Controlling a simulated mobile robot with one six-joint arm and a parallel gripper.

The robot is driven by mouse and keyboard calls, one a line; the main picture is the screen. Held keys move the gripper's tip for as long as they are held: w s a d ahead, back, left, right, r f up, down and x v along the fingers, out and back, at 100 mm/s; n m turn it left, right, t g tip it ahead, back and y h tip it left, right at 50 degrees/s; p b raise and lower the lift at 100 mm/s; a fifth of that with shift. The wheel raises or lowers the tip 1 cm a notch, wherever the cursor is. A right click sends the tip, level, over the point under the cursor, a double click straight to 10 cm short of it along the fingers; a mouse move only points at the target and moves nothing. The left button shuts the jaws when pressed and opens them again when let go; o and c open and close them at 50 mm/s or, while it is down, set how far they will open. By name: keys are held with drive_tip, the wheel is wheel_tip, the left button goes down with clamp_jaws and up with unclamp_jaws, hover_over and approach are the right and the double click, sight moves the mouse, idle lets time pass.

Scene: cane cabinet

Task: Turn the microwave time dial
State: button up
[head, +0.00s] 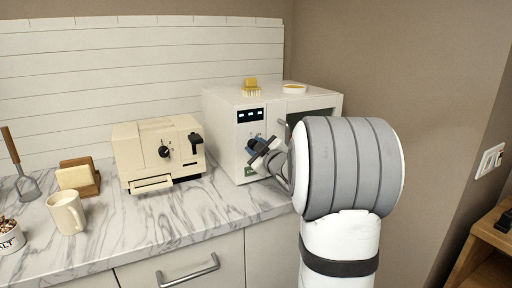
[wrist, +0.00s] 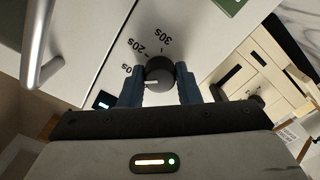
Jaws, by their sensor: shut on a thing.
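The white microwave (head: 222,117) stands on the marble counter with its control panel facing me. In the wrist view its dark round time dial (wrist: 160,72) sits on the panel (wrist: 172,25), with marks such as 20s and 30s beside it. My gripper (wrist: 160,78) has its two blue fingers on either side of the dial, shut on it. In the head view my gripper (head: 254,146) is at the panel below the small display (head: 249,115), and the dial is hidden there. My arm covers much of the microwave door.
A cream toaster oven (head: 135,145) stands left of the microwave. A mug (head: 67,212), a wooden holder (head: 94,183) and a bowl (head: 10,236) are farther left. The microwave handle (wrist: 43,45) is beside the panel.

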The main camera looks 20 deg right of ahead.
drive_tip(key=o, duration=1)
drive_tip(key=shift+s, duration=0.1)
drive_tip(key=s, duration=0.7)
drive_tip(key=shift+s+d, duration=0.15)
drive_tip(key=shift+s, duration=0.2)
drive_tip(key=s+a+f+m+g+p, duration=0.1)
drive_tip(key=s+a+m+g+p, duration=0.1)
drive_tip(key=s+a+g, duration=0.3)
drive_tip(key=s+a+f+m+g+p, duration=0.1)
drive_tip(key=s+a+m+g+p, duration=0.2)
drive_tip(key=s, duration=1)
drive_tip(key=s+a+f+m+g+p, duration=0.1)
drive_tip(key=s+a+m+g+p, duration=0.2)
drive_tip(key=s+a+g+p, duration=0.3)
drive_tip(key=shift+s+a+f+g+h, duration=0.1)
drive_tip(key=shift+s+a+g, duration=0.15)
drive_tip(key=shift+s+a, duration=0.5)
drive_tip(key=shift+s+a+r+g+h, duration=0.15)
drive_tip(key=shift+s+a, duration=0.25)
drive_tip(key=shift+a, duration=0.65)
drive_tip(key=shift+s+a+f+g+h, duration=0.15)
drive_tip(key=shift+s+a+g, duration=0.15)
drive_tip(key=shift+s+a, duration=0.45)
